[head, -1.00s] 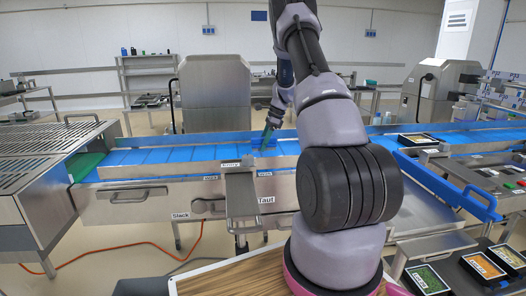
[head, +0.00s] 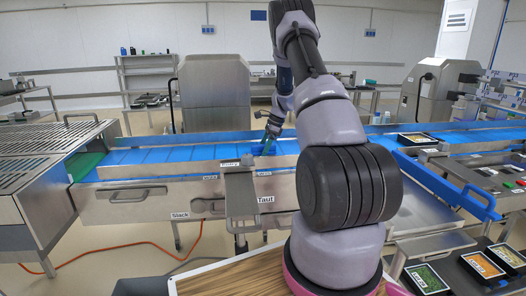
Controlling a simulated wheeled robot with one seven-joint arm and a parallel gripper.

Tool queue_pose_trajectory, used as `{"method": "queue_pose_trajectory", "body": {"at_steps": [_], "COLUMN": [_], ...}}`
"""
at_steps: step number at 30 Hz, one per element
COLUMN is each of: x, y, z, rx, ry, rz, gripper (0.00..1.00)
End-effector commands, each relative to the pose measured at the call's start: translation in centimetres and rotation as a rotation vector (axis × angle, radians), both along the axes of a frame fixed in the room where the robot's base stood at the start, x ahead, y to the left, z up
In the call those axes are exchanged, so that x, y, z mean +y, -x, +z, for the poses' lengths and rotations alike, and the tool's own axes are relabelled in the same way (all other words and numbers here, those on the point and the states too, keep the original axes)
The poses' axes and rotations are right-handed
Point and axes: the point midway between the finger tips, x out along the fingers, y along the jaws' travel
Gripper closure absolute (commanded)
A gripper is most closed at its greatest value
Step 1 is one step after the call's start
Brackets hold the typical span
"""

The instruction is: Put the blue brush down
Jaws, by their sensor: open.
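My gripper (head: 269,141) is at the far end of my arm, low over the blue conveyor belt (head: 190,153), near the middle of the picture. It is open, and its fingers point down. A small darker blue shape, which looks like the blue brush (head: 265,148), shows at the fingertips against the belt. It is small and close in colour to the belt, so I cannot tell whether it touches the fingers or exactly how it lies.
A steel bracket (head: 239,195) with labels stands at the conveyor's near side. A steel machine with a green belt (head: 85,163) is at the left. Filled trays (head: 482,265) lie at the lower right. The belt left of my gripper looks clear.

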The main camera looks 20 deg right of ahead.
Motion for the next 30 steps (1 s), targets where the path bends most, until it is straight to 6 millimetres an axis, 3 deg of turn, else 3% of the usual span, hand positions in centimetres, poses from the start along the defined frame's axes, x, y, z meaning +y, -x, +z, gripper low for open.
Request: {"method": "queue_pose_trajectory", "body": {"at_steps": [5, 15, 22, 26, 30], "x": [-0.7, -3.3, -4.3, -3.7, -0.9], "y": [0.1, 0.8, 1.2, 1.6, 3.4], "z": [1.8, 8.5, 11.0, 13.0, 18.1], "rx": [-0.004, -0.005, -0.002, -0.027, -0.109], "ry": [0.001, 0.002, 0.002, 0.01, 0.048], "rz": [-0.002, -0.001, 0.0, 0.029, 0.138], "gripper": [0.08, 0.08, 0.08, 0.08, 0.08]}}
